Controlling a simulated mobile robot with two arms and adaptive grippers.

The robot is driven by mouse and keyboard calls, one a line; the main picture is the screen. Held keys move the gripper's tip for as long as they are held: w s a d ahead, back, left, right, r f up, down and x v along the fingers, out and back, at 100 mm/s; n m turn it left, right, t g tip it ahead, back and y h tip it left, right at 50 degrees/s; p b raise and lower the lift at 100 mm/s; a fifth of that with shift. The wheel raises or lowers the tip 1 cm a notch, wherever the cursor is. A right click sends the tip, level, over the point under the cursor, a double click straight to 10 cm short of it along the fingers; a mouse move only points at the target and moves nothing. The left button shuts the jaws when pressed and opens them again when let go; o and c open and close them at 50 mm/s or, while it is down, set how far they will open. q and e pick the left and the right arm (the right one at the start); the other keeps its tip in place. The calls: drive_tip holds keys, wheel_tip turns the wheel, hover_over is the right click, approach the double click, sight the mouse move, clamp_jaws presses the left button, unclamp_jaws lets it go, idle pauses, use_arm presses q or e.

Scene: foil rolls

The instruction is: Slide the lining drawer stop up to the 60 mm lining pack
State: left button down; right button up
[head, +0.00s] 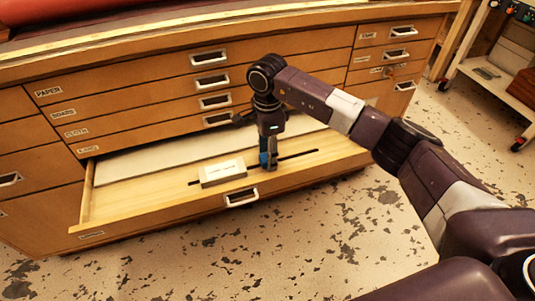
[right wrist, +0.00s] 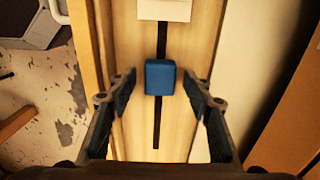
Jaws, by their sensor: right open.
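The lining drawer (head: 130,226) is pulled open, with a dark straight slot (head: 298,155) along its floor. The drawer stop is a blue block (right wrist: 160,77) sitting over this slot; in the head view it is partly covered by my gripper. A flat pack with a white label (head: 222,172) lies to the left of the stop in the head view, with a gap between them. Its label is too small to read. My right gripper (head: 268,158) points down at the stop, open, with one finger on each side and clear of it. My left gripper is out of view.
Pale sheets (head: 140,162) lie in the back of the drawer. Closed drawers (head: 130,92) with metal pulls rise behind. A shelf cart (head: 490,72) stands at the far right. The speckled floor (head: 260,250) in front is clear.

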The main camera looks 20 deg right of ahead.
clamp_jaws()
idle(0.3)
drive_tip(key=shift+a, duration=0.1)
drive_tip(key=a, duration=0.4)
drive_tip(key=shift+a, duration=0.15)
unclamp_jaws()
wheel_tip(320, 180, up, 12)
idle(0.6)
drive_tip(key=shift+s, duration=0.15)
